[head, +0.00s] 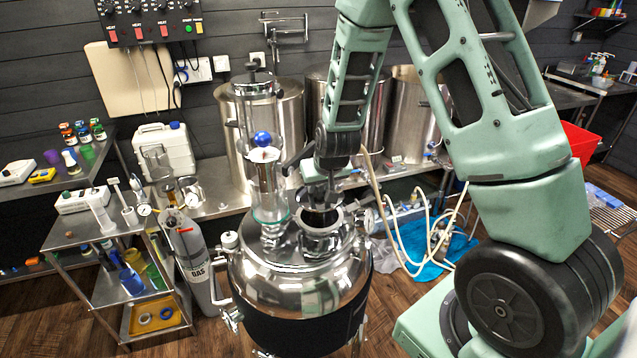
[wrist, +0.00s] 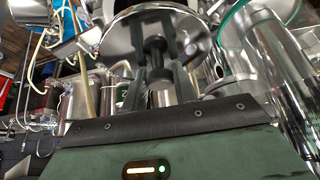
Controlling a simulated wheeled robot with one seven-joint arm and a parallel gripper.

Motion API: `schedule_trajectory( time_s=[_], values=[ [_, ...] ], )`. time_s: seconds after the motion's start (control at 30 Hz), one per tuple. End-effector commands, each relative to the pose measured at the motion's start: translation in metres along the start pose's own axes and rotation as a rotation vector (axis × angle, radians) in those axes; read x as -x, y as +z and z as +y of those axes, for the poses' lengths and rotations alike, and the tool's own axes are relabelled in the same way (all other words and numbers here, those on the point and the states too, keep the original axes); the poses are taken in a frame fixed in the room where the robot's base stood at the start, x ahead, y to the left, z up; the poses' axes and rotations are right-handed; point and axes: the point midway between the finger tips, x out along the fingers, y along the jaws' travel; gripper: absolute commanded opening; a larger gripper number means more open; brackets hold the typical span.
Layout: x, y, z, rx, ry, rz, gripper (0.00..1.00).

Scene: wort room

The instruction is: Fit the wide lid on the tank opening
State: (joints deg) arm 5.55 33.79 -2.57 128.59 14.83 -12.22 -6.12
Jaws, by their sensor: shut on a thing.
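The steel tank (head: 295,275) stands upright in the centre of the head view, with a domed shiny top. Its opening is a raised metal collar (head: 320,243) on the dome, mostly hidden from above. My gripper (head: 320,200) points down over this collar. In the wrist view my gripper (wrist: 157,62) is shut on the dark knob of the wide lid (wrist: 118,38), a round shiny metal disc. The lid also shows in the head view (head: 322,217), just above the collar. I cannot tell whether they touch.
A glass column with a blue knob (head: 264,175) stands on the dome close left of the lid; its glass shows right in the wrist view (wrist: 285,75). A grey gas cylinder (head: 192,255) and shelved cart (head: 125,260) are left. Hoses (head: 420,250) lie right.

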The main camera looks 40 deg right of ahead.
Motion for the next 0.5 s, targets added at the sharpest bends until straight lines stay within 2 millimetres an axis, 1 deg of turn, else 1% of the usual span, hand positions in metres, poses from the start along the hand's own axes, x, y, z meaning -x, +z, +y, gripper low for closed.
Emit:
schedule_trajectory(
  time_s=[0.03, 0.3, 0.5],
  values=[
    [-0.006, 0.003, 0.0, 0.0, 0.0, 0.001, 0.0],
    [-0.03, 0.017, 0.0, 0.0, 0.0, 0.001, 0.0],
    [-0.042, 0.024, 0.0, 0.0, 0.0, 0.001, 0.0]
  ],
)
